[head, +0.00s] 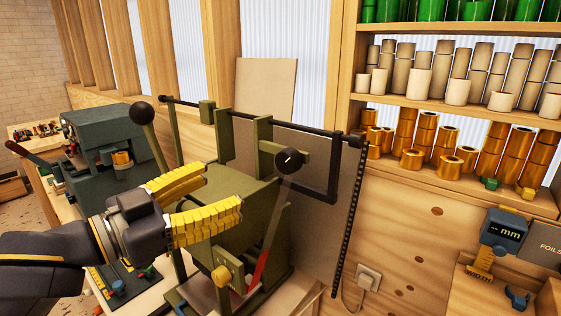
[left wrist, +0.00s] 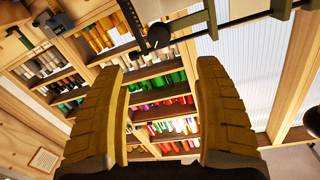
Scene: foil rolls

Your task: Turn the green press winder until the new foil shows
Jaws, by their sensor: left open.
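The green press (head: 238,205) stands on the bench in the middle of the head view. A round black knob with a white mark (head: 288,160) sits on its upper part; I cannot tell for sure that this is the winder. A red strip (head: 259,268) shows low on the press, and a yellow knob (head: 222,276) sits on its front. My left gripper (head: 222,194) is open and empty, its yellow fingers in front of the press and left of the black knob. The left wrist view shows both fingers apart (left wrist: 163,72). My right gripper is in neither view.
A lever with a black ball (head: 142,113) rises left of the press. A black rod frame (head: 320,195) juts out at its right. A dark green machine (head: 100,150) stands behind left. Shelves at right hold gold rolls (head: 411,160). A gauge marked mm (head: 503,230) is lower right.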

